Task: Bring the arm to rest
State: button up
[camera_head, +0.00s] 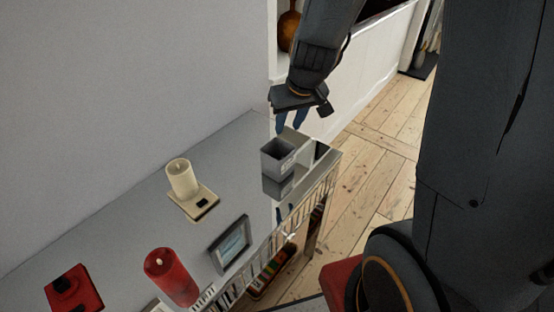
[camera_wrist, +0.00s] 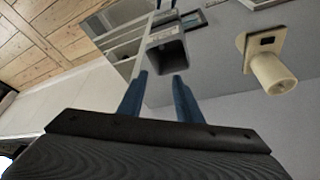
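My arm (camera_head: 318,45) reaches over the far end of a grey shelf top. My gripper (camera_head: 291,128) points down with its two blue fingers apart and nothing between them. In the wrist view the gripper (camera_wrist: 161,76) also shows open and empty. A small grey open box (camera_head: 278,160) stands on the shelf just below and in front of the fingertips in the head view. The box also shows past the fingertips in the wrist view (camera_wrist: 166,56). I cannot tell how much height separates them, but the fingers do not hold the box.
The shelf top (camera_head: 135,215) also bears a cream candle (camera_head: 182,178) on a cream block, a framed picture (camera_head: 230,245), a red candle (camera_head: 171,278) and a red block (camera_head: 74,290). A wall stands behind. Bare floorboards (camera_head: 375,130) lie open to the right.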

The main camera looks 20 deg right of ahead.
jog(key=shift+s+r, duration=0.25)
jog(key=shift+r, duration=0.25)
jog(key=s+f+m+g+b, duration=0.1)
jog(key=s+f+g+b, duration=0.1)
jog(key=s, duration=1.1)
jog(key=shift+s+a+f+g+b, duration=0.2)
jog(key=shift+s+f+g+b, duration=0.15)
jog(key=shift+g, duration=0.25)
jog(key=shift+w+a, duration=0.1)
